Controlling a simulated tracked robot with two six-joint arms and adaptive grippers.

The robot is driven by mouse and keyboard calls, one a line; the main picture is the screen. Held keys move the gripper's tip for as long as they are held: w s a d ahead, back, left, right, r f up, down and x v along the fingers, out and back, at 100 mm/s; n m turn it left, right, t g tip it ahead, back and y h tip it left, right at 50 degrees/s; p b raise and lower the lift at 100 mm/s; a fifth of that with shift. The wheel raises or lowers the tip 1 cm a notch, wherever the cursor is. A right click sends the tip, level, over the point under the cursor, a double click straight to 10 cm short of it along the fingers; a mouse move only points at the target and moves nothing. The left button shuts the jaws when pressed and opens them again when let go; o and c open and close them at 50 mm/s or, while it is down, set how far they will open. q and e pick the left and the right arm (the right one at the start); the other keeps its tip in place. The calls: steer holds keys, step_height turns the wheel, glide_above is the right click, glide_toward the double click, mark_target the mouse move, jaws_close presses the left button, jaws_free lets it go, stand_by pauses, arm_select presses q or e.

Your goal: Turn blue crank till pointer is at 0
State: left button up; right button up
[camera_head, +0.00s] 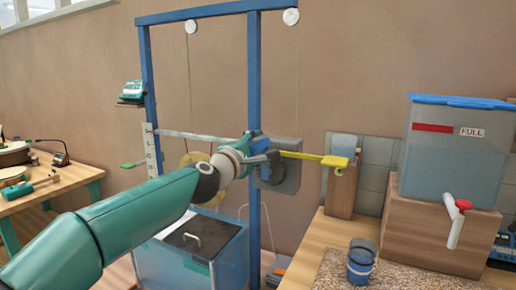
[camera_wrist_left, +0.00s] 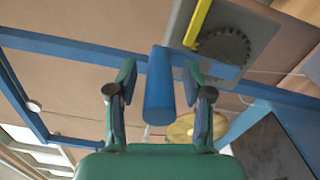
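The blue crank handle (camera_wrist_left: 158,95) stands between the fingers of my left gripper (camera_wrist_left: 160,75) in the left wrist view. The fingers are open, with a visible gap on each side of it. The crank's blue arm (camera_wrist_left: 215,68) runs right, in front of a dark toothed wheel (camera_wrist_left: 224,46). In the head view my left gripper (camera_head: 258,146) is at the blue frame post and hides most of the crank. A thin pale pointer-like rod (camera_head: 190,135) runs left toward a white marked scale (camera_head: 152,152); its reading is too small to tell. My right gripper is not in view.
A yellow lever (camera_head: 315,157) sticks out right of the wheel. The blue frame (camera_head: 254,75) stands around the mechanism. A clear tank (camera_head: 450,150) on a wooden block, a blue cup (camera_head: 360,262) and a grey-blue box (camera_head: 190,255) stand nearby.

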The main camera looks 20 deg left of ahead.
arm_select(q)
steer(key=shift+s+d, duration=0.1)
steer(key=shift+s, duration=0.05)
steer(key=s+a, duration=0.1)
steer(key=s, duration=1)
steer(key=shift+s+a, duration=0.15)
steer(key=shift+s, duration=0.15)
steer(key=shift+f, duration=0.1)
